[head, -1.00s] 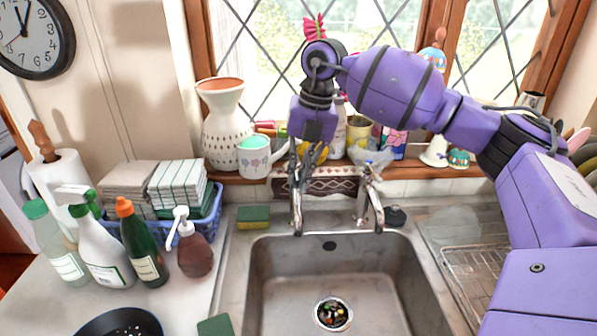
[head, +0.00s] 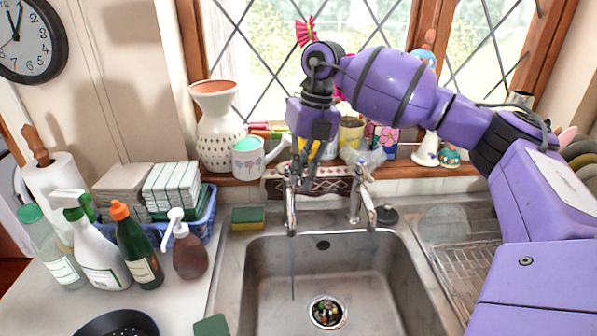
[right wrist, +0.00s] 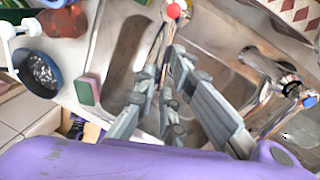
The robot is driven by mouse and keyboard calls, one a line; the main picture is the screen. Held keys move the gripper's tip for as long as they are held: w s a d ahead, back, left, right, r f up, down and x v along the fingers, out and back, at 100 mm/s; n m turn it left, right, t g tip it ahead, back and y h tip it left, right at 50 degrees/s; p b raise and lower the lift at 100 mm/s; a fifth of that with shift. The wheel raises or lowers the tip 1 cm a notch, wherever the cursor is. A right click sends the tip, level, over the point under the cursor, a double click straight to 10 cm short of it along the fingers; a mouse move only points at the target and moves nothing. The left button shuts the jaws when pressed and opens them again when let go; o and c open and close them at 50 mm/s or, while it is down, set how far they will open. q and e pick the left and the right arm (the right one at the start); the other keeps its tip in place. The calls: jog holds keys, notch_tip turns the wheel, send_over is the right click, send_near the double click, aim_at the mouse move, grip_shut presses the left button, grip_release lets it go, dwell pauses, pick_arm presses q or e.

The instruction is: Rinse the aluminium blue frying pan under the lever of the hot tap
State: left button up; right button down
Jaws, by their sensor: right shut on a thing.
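The hot tap (head: 291,212) is the left one of two chrome taps behind the sink; its red-marked top (right wrist: 173,11) shows in the right wrist view. My right gripper (head: 303,185) is at the top of this tap, shut on its lever, which the fingers mostly hide. A thin line like a water stream runs from the spout down into the sink. The blue frying pan (head: 118,324) is on the counter left of the sink, cut off by the lower edge; its speckled dark inside shows in the right wrist view (right wrist: 42,70). My left gripper is not in view.
The sink basin (head: 280,270) is empty apart from bits in the drain (head: 327,312). The second tap (head: 366,205) stands close on the right. Bottles (head: 138,250) and a soap pump (head: 188,252) stand left. A sponge (head: 248,217) lies behind the basin.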

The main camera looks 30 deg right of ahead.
jog(key=c, duration=1.8)
grip_release()
jog(key=shift+r, duration=0.15)
jog(key=r, duration=0.4)
jog(key=d+r, duration=0.1)
jog(key=r, duration=0.2)
jog(key=d+r, duration=0.1)
jog(key=r, duration=0.3)
jog(key=shift+s+d+r, duration=0.1)
jog(key=shift+s+r, duration=0.15)
jog(key=shift+r, duration=0.05)
